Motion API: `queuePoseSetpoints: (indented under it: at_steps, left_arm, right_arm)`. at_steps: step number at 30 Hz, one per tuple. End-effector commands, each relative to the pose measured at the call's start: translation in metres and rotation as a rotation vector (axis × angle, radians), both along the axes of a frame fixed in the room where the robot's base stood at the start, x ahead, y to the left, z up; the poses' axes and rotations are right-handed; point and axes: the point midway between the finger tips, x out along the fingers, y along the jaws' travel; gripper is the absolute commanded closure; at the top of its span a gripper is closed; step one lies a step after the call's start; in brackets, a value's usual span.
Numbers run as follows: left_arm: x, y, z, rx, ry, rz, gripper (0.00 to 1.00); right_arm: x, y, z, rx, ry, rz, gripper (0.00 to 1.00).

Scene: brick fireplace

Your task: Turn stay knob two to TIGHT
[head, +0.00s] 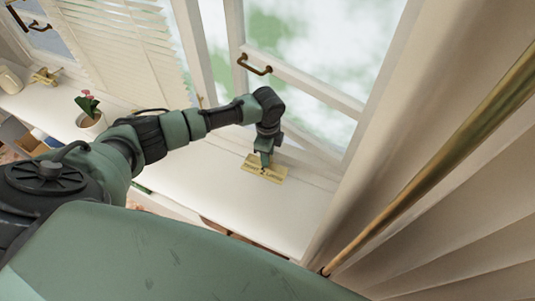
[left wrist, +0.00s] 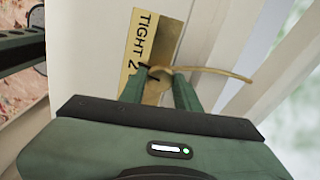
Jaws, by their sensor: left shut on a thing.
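The brass plate (head: 273,174) of stay two lies on the white sill below the window. In the left wrist view its plate (left wrist: 146,38) reads "TIGHT 2". A small brass knob (left wrist: 160,71) sits by the lettering, with a dark pointer-like mark at its left. A thin curved brass stay arm (left wrist: 215,72) runs right from it toward the window frame. My left gripper (left wrist: 160,80) is shut on the knob, one finger on each side. In the head view the left gripper (head: 264,159) reaches down onto the plate. The knob's exact setting cannot be told. My right gripper is not seen.
A window handle (head: 255,68) is on the sash above my wrist. A curtain (head: 455,215) and a brass pole (head: 440,160) stand at right. A potted plant (head: 92,122) and another brass fitting (head: 45,76) are on the sill at left. The sill (head: 200,175) between is clear.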

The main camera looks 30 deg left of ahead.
Motion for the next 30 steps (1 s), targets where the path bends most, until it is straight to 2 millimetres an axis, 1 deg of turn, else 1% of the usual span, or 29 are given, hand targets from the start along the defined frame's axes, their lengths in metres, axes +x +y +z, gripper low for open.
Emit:
queuePoseSetpoints:
  at_steps: [18, 24, 30]
  left_arm:
    - [0.002, -0.001, 0.001, -0.003, -0.006, -0.570, 1.00]
    - [0.002, -0.001, 0.001, -0.003, -0.006, -0.707, 1.00]
    - [0.001, -0.001, 0.001, -0.003, -0.005, -0.797, 1.00]
  right_arm:
    - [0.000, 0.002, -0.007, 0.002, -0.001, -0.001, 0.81]
    - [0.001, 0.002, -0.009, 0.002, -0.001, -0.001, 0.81]
    - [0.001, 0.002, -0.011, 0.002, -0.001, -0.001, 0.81]
